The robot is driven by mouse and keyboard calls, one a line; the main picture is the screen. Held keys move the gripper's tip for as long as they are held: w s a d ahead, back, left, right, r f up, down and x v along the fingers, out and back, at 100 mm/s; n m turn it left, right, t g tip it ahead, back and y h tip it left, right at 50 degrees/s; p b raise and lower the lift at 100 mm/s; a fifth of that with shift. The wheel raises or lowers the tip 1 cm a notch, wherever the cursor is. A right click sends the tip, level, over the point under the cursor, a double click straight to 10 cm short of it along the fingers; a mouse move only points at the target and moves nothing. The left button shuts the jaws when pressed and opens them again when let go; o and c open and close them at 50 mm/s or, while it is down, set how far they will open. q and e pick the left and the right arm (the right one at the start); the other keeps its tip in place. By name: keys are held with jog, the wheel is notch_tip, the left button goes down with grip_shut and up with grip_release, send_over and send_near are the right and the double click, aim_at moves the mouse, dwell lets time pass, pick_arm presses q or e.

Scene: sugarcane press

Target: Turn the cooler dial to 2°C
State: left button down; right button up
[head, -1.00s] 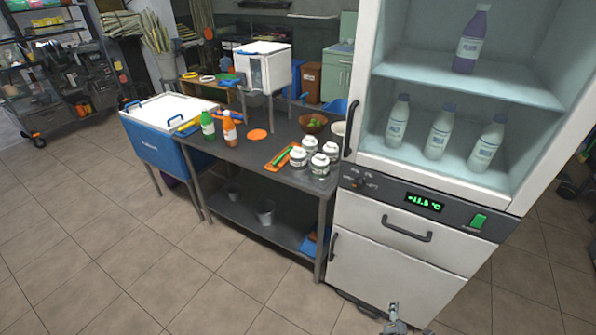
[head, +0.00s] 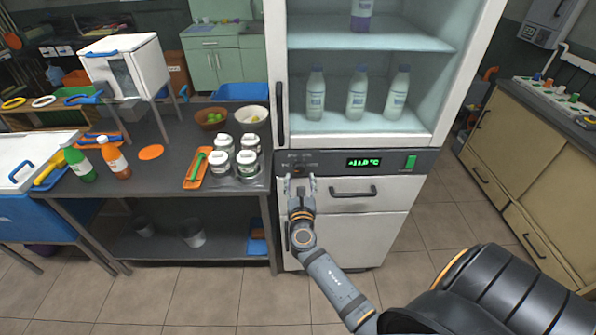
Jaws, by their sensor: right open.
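The cooler (head: 345,159) stands in the middle of the head view, with a dark control panel below its glass compartment. A green display (head: 364,162) on the panel seems to read about +11.0°C; the digits are small. The dial (head: 297,170) is at the panel's left end, small and partly hidden by my gripper. My right gripper (head: 300,180) is open, its fingertips pointing up at the dial area. I cannot tell whether the fingers touch the dial. My left gripper is not in view.
A green switch (head: 410,162) is at the panel's right, and a drawer handle (head: 353,193) sits below. Bottles stand inside the cooler. A steel table (head: 175,205) with jars, bowls and an orange tray (head: 198,168) adjoins on the left. A wooden cabinet (head: 525,150) stands at the right.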

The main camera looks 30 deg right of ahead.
aim_at(300, 170)
jog(key=x, duration=0.3)
jog(key=shift+s, duration=0.1)
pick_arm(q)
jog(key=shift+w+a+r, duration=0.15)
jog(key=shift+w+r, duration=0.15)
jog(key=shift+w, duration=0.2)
pick_arm(e)
jog(key=shift+w+d, duration=0.3)
jog(key=shift+w, duration=0.05)
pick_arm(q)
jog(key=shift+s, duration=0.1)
pick_arm(e)
jog(key=shift+c, duration=0.4)
jog(key=c, duration=1)
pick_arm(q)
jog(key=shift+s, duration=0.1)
pick_arm(e)
jog(key=shift+c, duration=0.3)
